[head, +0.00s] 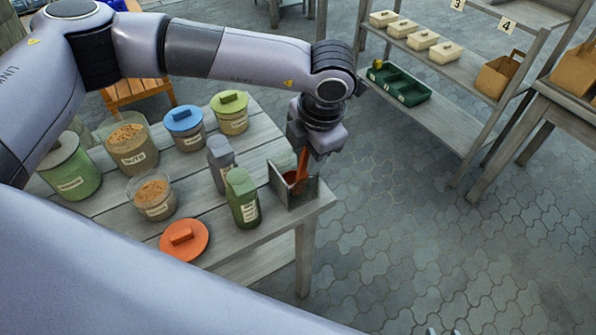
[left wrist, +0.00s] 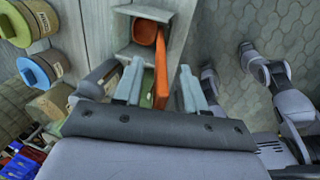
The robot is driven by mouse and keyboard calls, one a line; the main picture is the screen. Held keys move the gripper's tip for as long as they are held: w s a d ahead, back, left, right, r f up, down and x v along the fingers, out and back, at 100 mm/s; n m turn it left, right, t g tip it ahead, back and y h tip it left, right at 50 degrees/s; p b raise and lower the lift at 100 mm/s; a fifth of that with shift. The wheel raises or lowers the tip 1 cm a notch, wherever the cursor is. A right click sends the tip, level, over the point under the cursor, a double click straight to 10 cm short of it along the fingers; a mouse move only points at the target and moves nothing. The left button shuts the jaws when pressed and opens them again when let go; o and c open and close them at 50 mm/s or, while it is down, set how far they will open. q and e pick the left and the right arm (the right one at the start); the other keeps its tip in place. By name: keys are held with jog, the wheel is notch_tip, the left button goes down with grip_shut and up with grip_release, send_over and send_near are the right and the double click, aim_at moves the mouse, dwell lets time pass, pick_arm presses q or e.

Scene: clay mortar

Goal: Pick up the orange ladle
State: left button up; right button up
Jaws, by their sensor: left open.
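The orange ladle (head: 301,165) stands in a grey open-topped box (head: 297,190) at the right end of the table, with its handle up. In the left wrist view its handle (left wrist: 162,72) runs between my fingers and its orange bowl (left wrist: 146,33) lies inside the box. My left gripper (head: 305,152) is above the box, pointing down. It is open, with one finger on each side of the handle in the left wrist view (left wrist: 160,88). In the head view my gripper hides the top of the handle.
Several other jars and a loose orange lid (head: 184,240) cover the table. A shelf (head: 440,110) stands at the back right; paved floor lies between.

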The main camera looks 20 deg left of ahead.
pick_arm(q)
jog(key=shift+w+a+f, duration=0.1)
jog(key=shift+a+f, duration=0.05)
jog(key=shift+f, duration=0.5)
grip_shut()
jog(key=shift+r, duration=0.15)
jog(key=w+a+r+b+v, duration=0.1)
jog(key=w+a+b+v, duration=0.1)
jog(key=v, duration=1.7)
jog(key=shift+w+a, duration=0.3)
jog(key=shift+a, duration=0.3)
jog(key=shift+r, duration=0.1)
